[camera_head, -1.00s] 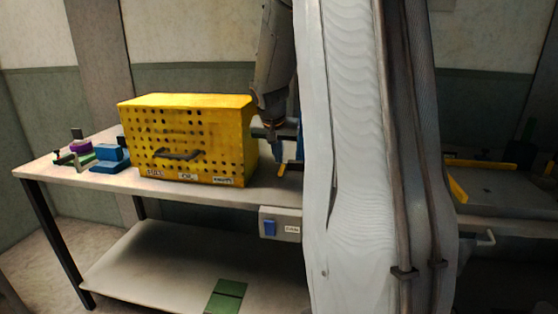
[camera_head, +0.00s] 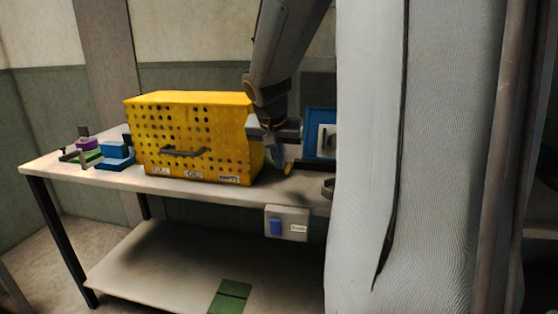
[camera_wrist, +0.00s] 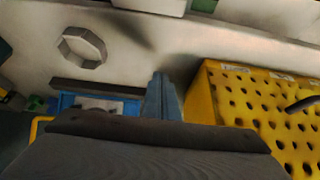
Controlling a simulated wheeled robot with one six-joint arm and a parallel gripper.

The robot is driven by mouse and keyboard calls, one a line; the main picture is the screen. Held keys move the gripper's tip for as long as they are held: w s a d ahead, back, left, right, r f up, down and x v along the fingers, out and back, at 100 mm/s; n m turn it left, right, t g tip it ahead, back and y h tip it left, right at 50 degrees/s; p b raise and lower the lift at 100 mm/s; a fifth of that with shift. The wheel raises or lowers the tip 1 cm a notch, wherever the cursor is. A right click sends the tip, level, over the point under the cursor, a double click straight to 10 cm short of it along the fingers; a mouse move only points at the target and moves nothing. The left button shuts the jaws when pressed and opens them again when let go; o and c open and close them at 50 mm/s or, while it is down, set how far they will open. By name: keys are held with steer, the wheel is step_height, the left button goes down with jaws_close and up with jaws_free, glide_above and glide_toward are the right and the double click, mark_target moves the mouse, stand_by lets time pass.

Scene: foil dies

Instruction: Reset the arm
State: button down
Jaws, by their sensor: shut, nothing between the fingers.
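My gripper (camera_head: 279,158) hangs from my arm just right of the yellow perforated box (camera_head: 190,138), close above the table top. In the wrist view my gripper's fingers (camera_wrist: 162,96) are together with nothing between them, beside the same yellow box (camera_wrist: 262,110). The box stands upright on the table, with a dark handle and small labels on its front. I cannot tell from the views whether the fingertips touch anything.
The table (camera_head: 90,176) carries blue, green and purple pieces at its left end. A blue frame (camera_head: 320,115) stands right of my gripper. A ring-shaped piece (camera_wrist: 82,47) lies in the wrist view. A switch box (camera_head: 287,223) hangs on the front edge.

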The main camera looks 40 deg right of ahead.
steer(key=s+a+f+n+g+y+p, duration=0.2)
steer(key=s+a+f+n+p, duration=0.1)
steer(key=s+a, duration=0.6)
steer(key=s+a+f+n+g+y+p, duration=0.1)
steer(key=s+a+f+n+y+p, duration=0.1)
steer(key=s+a+f+n, duration=0.3)
steer(key=s+a+n+p, duration=0.1)
steer(key=s+a, duration=0.3)
steer(key=a, duration=0.6)
steer(key=shift+n+g, duration=0.4)
